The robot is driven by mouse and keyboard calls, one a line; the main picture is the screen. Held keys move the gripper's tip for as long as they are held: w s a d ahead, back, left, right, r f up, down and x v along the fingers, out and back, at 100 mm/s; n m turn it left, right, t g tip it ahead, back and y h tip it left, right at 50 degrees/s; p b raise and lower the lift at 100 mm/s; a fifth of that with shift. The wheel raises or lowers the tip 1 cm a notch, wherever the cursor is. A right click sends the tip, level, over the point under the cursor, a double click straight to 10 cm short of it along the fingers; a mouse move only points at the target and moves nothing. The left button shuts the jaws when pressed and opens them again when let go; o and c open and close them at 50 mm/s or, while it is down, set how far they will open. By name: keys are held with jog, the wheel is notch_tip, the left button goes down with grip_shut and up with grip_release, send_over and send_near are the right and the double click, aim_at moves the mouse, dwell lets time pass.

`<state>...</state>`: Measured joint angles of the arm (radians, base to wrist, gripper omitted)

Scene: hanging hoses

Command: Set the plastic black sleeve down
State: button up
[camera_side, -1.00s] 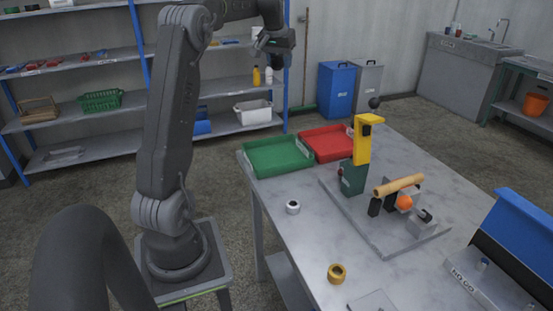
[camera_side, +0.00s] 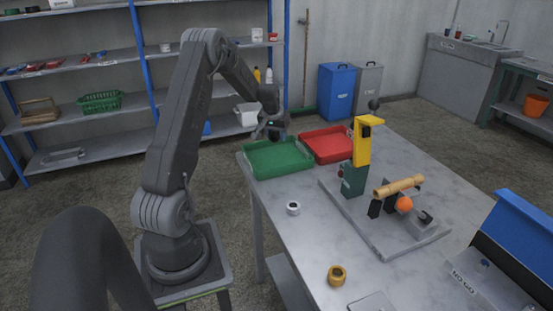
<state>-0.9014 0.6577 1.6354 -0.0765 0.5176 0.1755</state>
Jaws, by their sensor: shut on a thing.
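My gripper (camera_side: 273,132) is low over the back left part of the green tray (camera_side: 278,158), at the table's far left corner. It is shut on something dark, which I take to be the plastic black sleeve. At this size the dark piece hardly stands out from my dark fingers, and I cannot tell whether it touches the tray. The green tray shows no other part in it.
A red tray (camera_side: 326,143) stands right beside the green one. A white ring with a dark middle (camera_side: 293,208) and a golden ring (camera_side: 337,275) lie on the table (camera_side: 300,245). A fixture with a yellow upright (camera_side: 363,145) stands to the right.

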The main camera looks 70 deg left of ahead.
aim_at(278, 158)
jog(key=shift+f, duration=3.95)
jog(key=shift+f, duration=0.1)
jog(key=o, duration=1)
